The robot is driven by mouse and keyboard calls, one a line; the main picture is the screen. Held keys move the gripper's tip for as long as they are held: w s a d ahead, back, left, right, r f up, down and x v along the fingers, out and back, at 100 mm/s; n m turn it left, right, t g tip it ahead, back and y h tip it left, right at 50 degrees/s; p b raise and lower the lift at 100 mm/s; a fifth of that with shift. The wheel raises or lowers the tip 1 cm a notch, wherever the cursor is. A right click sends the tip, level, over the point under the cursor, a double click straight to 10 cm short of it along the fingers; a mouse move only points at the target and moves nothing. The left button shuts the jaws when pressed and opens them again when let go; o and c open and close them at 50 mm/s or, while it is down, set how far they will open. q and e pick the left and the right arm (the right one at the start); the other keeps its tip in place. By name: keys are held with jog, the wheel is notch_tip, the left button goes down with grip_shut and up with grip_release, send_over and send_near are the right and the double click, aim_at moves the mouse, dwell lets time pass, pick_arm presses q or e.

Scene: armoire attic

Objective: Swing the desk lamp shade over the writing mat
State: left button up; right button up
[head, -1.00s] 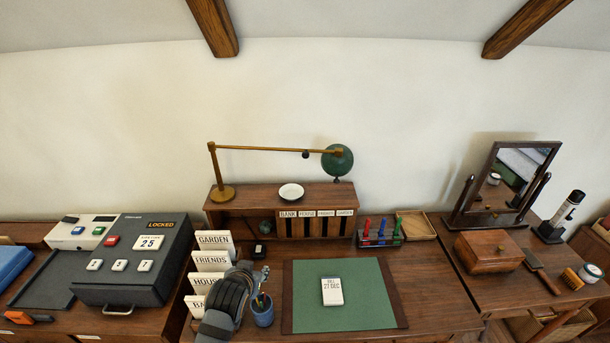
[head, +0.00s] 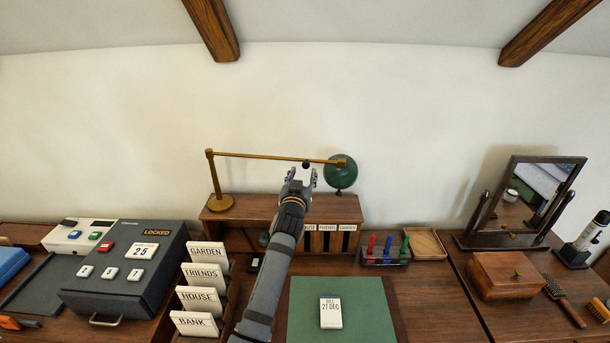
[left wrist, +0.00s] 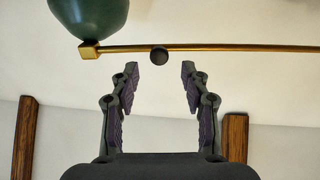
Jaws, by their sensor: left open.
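The desk lamp stands on the wooden pigeonhole unit with its round brass base (head: 220,203) at the left end. Its brass arm (head: 255,156) runs level to the right, with the dark green shade (head: 341,174) at the end, behind the writing mat. A small dark knob (left wrist: 159,55) hangs under the arm near the shade. My left gripper (head: 301,176) is open and empty, just below the arm and left of the shade. In the left wrist view its fingers (left wrist: 157,75) point up at the knob, apart from it. The green writing mat (head: 372,308) lies on the desk.
A white card (head: 330,313) lies on the mat. Left of my arm are labelled folders (head: 205,276) and a dark locked box (head: 128,270). A pen rack (head: 384,259), wooden tray (head: 426,243), wooden box (head: 507,275) and mirror (head: 524,195) are to the right.

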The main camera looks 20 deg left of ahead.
aim_at(305, 166)
pick_arm(q)
jog(key=w, duration=0.1)
jog(key=w+b, duration=0.1)
jog(key=w, duration=0.2)
jog(key=shift+w+a+f+b, duration=0.2)
jog(key=shift+w+f+b, duration=0.05)
jog(key=shift+f+b, duration=0.05)
jog(key=shift+a+r, duration=0.1)
jog(key=shift+r, duration=0.15)
jog(key=shift+w, duration=0.1)
jog(key=c, duration=0.5)
grip_shut()
pick_arm(e)
jog(key=shift+w+d+f, duration=0.25)
jog(key=shift+w+f, duration=0.25)
jog(key=shift+f, duration=0.1)
jog(key=shift+w+d+f, duration=0.2)
jog(key=shift+w+f, duration=0.25)
jog(key=shift+f, duration=0.1)
